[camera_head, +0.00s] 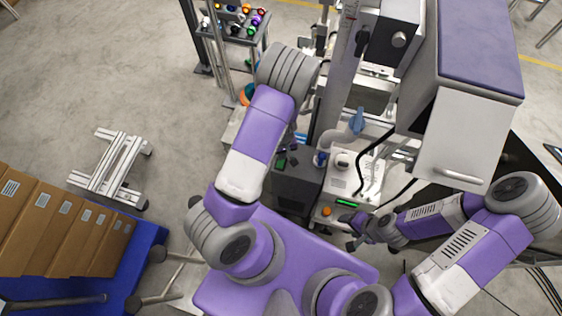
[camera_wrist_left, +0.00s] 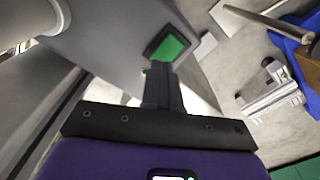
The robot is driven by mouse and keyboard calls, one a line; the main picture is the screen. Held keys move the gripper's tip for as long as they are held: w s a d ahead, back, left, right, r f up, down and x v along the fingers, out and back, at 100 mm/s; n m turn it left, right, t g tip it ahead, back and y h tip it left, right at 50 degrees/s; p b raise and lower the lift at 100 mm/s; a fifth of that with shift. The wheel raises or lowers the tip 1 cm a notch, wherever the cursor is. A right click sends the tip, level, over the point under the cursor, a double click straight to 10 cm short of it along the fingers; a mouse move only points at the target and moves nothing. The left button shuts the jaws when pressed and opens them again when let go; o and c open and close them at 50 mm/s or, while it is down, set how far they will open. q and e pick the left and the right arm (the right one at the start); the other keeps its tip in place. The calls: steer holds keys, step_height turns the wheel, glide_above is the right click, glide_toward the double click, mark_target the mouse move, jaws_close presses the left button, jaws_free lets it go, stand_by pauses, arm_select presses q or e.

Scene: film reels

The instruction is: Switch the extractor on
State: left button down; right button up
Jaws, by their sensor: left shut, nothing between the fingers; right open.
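A green square switch (camera_wrist_left: 170,46) in a black frame sits on a grey housing (camera_wrist_left: 110,42) in the left wrist view. I take this housing to be the extractor. My left gripper (camera_wrist_left: 158,70) is shut and empty, its fingertips just at the near edge of the switch; I cannot tell whether they touch it. In the head view, a dark grey box (camera_head: 296,192) with a small green patch (camera_head: 281,161) stands beside my left forearm, which mostly hides the left gripper. My right gripper (camera_head: 352,232) is open and empty, low at the centre right.
A white device (camera_head: 345,185) with a lit green strip stands right of the dark box. A large white cabinet (camera_head: 465,135) hangs over the right side. A metal frame (camera_head: 108,165) stands on otherwise open floor.

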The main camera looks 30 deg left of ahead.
arm_select(q)
steer(key=shift+f+b, duration=0.9)
steer(key=shift+f, duration=0.15)
stand_by(0.9)
steer(key=shift+r, duration=0.1)
step_height(320, 180, up, 7)
steer(key=p, duration=0.6)
steer(key=shift+p, duration=0.4)
